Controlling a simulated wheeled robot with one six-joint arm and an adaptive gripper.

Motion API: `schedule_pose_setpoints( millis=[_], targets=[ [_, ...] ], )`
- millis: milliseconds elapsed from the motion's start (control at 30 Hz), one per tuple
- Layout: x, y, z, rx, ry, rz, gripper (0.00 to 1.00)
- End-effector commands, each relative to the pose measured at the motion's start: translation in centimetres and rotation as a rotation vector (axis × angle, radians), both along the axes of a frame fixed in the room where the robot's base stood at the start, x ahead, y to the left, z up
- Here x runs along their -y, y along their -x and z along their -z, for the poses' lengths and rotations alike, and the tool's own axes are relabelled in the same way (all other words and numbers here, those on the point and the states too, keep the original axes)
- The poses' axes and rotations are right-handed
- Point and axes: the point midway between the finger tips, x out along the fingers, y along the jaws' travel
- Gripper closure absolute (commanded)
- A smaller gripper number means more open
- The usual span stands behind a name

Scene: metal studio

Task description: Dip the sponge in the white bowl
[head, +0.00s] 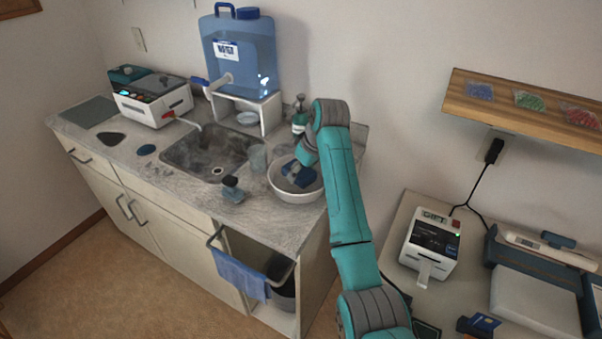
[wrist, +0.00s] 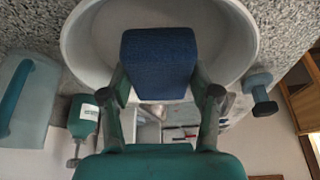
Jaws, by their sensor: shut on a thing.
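The white bowl (head: 296,196) stands on the countertop to the right of the sink; the wrist view shows its rim (wrist: 243,40) close up. The blue sponge (wrist: 158,62) is a block gripped between the two fingers of my gripper (wrist: 160,88). In the head view the sponge (head: 291,168) appears within the bowl's rim, with my gripper (head: 298,172) over it, coming from above. I cannot tell whether the sponge touches the bowl's bottom, and the bowl's contents are hard to make out.
A clear cup (head: 257,158) and a dark-handled tool (head: 233,189) stand left of the bowl. A soap bottle (head: 299,118) is behind it. The sink (head: 205,155) and a blue water jug (head: 240,50) on a white stand are farther left. A blue towel (head: 240,274) hangs below.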

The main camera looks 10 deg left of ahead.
Motion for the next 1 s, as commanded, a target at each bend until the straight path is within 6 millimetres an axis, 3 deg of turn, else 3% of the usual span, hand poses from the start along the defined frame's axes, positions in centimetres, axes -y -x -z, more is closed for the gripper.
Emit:
schedule_pose_setpoints(
  millis=[400, 800, 1000],
  targets=[
    [0.0, 0.0, 1.4, 0.0, 0.0, 0.0, 0.58],
    [0.0, 0.0, 0.0, 0.0, 0.0, 0.0, 0.58],
    [0.0, 0.0, 0.5, -0.001, 0.0, 0.0, 0.58]
  ],
)
